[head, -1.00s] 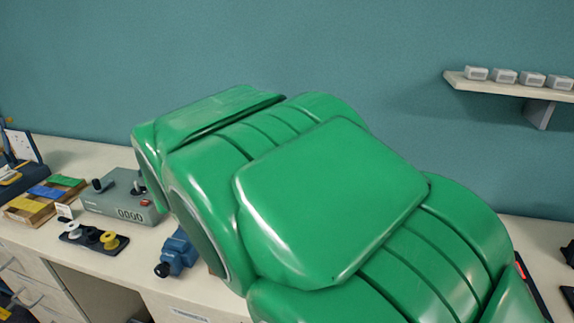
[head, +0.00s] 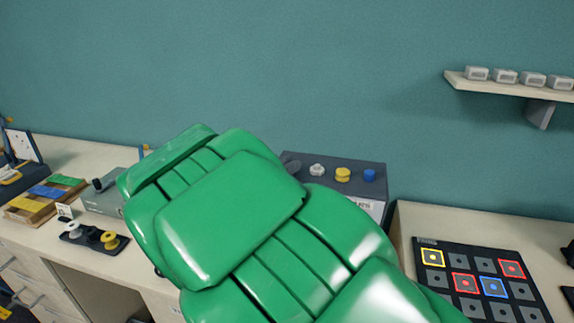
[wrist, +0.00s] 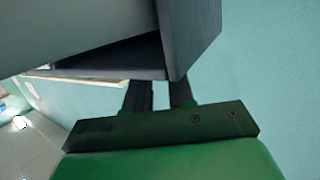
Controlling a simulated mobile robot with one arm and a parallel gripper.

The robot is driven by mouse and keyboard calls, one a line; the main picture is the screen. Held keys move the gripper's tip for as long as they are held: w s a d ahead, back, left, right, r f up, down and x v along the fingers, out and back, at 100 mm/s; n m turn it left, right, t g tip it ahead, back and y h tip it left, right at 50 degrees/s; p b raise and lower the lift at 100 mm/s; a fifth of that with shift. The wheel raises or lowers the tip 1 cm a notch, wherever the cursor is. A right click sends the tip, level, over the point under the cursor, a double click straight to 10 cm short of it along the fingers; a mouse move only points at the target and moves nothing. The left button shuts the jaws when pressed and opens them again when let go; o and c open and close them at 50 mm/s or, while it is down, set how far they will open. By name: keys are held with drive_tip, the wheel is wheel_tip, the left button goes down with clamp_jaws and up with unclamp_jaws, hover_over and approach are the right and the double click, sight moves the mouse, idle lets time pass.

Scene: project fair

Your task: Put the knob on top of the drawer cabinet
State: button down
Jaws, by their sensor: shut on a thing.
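My gripper (wrist: 162,92) shows in the wrist view as two dark fingers, a little apart. Their tips pass out of sight behind a grey box-shaped body (wrist: 190,35). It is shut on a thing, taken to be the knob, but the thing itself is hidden. In the head view my green arm hides the gripper. A dark grey cabinet-like box (head: 372,182) stands at the back of the worktop, partly behind my arm. I cannot tell for sure that it is the drawer cabinet.
A black tray (head: 84,243) with white, black and yellow spools or knobs lies at the left. Behind it is a grey device (head: 97,200), partly covered by my arm. A black button board (head: 452,250) lies at right. A wall shelf (head: 505,85) holds small grey blocks.

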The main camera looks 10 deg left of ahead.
drive_tip(key=c, duration=1)
unclamp_jaws()
drive_tip(key=shift+o, duration=0.2)
drive_tip(key=shift+r, duration=0.1)
drive_tip(key=v, duration=1.2)
